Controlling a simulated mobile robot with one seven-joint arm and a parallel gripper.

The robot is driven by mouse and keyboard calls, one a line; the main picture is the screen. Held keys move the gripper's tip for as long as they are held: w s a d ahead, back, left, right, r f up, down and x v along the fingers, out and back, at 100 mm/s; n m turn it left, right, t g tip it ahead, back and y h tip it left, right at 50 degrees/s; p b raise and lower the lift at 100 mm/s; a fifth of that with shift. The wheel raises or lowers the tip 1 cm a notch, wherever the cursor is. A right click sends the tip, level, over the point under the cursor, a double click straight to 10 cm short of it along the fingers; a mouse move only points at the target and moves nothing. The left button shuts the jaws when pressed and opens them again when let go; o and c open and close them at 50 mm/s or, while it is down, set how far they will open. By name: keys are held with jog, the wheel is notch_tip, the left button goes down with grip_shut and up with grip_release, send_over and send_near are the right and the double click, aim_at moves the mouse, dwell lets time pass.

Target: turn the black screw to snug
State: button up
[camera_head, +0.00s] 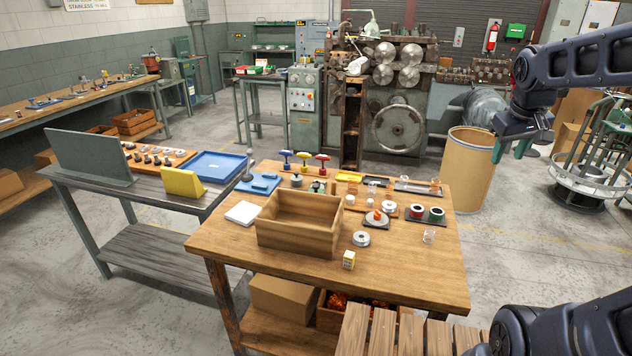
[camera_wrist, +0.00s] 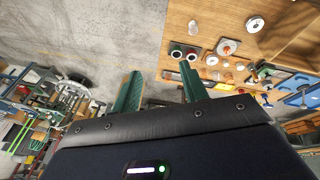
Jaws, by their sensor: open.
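My gripper (camera_head: 510,150) is at the upper right of the head view, held above the floor to the right of the wooden workbench (camera_head: 420,275). Its two green fingers are apart and nothing is between them. They also show in the wrist view (camera_wrist: 160,72), with grey floor between them and the bench beyond. I cannot pick out the black screw for certain in either view. Several small dark parts sit on the bench, including a dark holder with a red and a green ring (camera_head: 427,213). Blue, yellow and red T-handles (camera_head: 303,160) stand at the back of the bench.
An open wooden box (camera_head: 299,222) takes up the bench's front left. Small metal parts and trays fill the back and right. The bench's front right is mostly clear. A brown drum (camera_head: 466,170) stands behind it. A side table with a blue tray (camera_head: 215,166) is left.

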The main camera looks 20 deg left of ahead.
jog(key=w+a+f+n+g+h, duration=0.15)
jog(key=w+a+n, duration=0.45)
jog(key=w+a, duration=0.65)
jog(key=w+a+f+n+t, duration=0.1)
jog(key=w+a+f+n, duration=0.1)
jog(key=w+a+n, duration=0.8)
jog(key=w+a+f+n, duration=0.2)
jog(key=a+f, duration=0.5)
jog(key=a, duration=0.5)
jog(key=w+a+f+n, duration=0.25)
jog(key=a+f, duration=0.55)
jog(key=a, duration=0.4)
jog(key=w+a+f+n, duration=0.2)
jog(key=a+f, duration=0.5)
jog(key=a, duration=0.5)
jog(key=shift+h, duration=0.45)
jog(key=x, duration=1)
jog(key=shift+w+d+f, duration=0.15)
jog(key=shift+d+f, duration=0.15)
jog(key=c, duration=0.9)
jog(key=shift+c, duration=0.2)
